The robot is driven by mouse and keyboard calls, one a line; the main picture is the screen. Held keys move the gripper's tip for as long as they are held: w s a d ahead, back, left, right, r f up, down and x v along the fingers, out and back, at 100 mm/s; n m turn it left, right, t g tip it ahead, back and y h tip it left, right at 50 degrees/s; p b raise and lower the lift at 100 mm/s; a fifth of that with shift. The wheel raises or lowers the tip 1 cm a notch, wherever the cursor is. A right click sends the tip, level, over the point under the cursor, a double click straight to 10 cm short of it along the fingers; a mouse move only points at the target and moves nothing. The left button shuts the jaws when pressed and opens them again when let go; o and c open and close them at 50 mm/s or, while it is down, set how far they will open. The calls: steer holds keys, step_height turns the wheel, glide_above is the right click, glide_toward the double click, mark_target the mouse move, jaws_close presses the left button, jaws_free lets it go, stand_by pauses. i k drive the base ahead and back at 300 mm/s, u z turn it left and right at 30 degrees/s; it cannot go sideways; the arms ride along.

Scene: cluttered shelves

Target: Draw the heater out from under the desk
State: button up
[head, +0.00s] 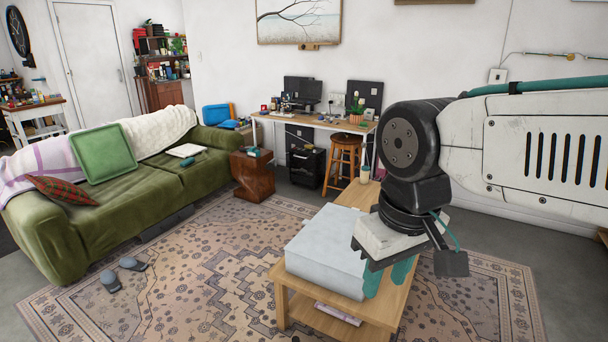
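The desk (341,124) stands against the back wall, with a pale top and white legs. A black box-shaped unit (307,168), which looks like the heater, stands on the floor at the desk, left of the wooden stool. Its details are too small to make out. My gripper (387,278) is in the right foreground, far from the desk, pointing down over the coffee table. Its two teal fingers look apart, with nothing visible between them.
A coffee table (295,276) with a large pale box (326,250) stands below my gripper. The stool (343,161) stands right of the black unit, a brown side table (252,176) left. A green sofa (110,205) lines the left. Patterned rug (200,262) is mostly clear; slippers (122,272) lie on it.

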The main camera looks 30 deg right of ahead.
mark_target(307, 168)
steer(key=u, duration=1.15)
steer(key=i, duration=4.2)
steer(key=z, duration=2.85)
steer(key=i, duration=3.4)
